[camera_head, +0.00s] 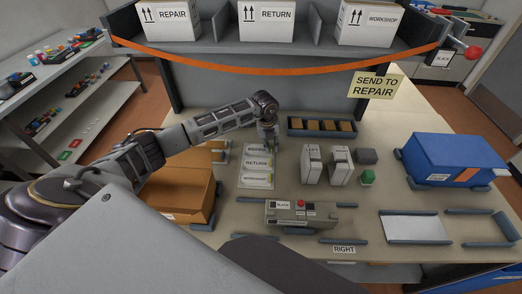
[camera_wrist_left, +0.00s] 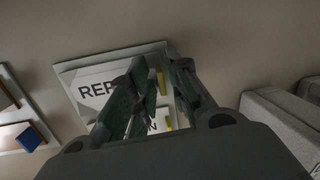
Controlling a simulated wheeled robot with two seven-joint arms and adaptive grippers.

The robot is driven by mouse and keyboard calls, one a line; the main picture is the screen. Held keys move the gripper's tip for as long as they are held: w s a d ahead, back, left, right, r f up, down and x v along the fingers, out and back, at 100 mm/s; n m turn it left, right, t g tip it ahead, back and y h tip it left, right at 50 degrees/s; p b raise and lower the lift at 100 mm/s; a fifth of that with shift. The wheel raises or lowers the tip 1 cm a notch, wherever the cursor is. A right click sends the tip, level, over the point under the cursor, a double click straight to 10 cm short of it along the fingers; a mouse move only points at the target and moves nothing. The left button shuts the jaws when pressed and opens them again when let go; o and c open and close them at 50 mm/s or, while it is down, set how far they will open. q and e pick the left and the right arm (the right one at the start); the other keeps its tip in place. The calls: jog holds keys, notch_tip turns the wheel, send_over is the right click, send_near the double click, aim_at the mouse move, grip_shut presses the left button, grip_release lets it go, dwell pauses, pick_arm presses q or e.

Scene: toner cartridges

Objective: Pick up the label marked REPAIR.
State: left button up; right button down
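The REPAIR label (camera_wrist_left: 95,88) is a white card with black letters. It lies at the far end of a grey label holder (camera_head: 243,181), above the RETURN label (camera_head: 257,163) and the WORKSHOP label (camera_head: 256,179). My left gripper (camera_head: 268,146) is over the far end of this holder and partly hides the REPAIR label in the head view. In the left wrist view its two green-padded fingers (camera_wrist_left: 162,82) stand apart, with a yellow tab (camera_wrist_left: 161,82) of the label showing between them. They hold nothing visible. Contact with the tab cannot be told. My right gripper is not in view.
An open brown carton (camera_head: 178,194) stands left of the holder. Two white-grey cartridges (camera_head: 326,167) stand to its right, with a dark compartment tray (camera_head: 321,127) behind. A device with a red button (camera_head: 300,204) is in front. A blue case (camera_head: 455,157) is farther right.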

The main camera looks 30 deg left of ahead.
pick_arm(q)
grip_shut()
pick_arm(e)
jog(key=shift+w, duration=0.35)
pick_arm(q)
jog(key=shift+r, duration=0.2)
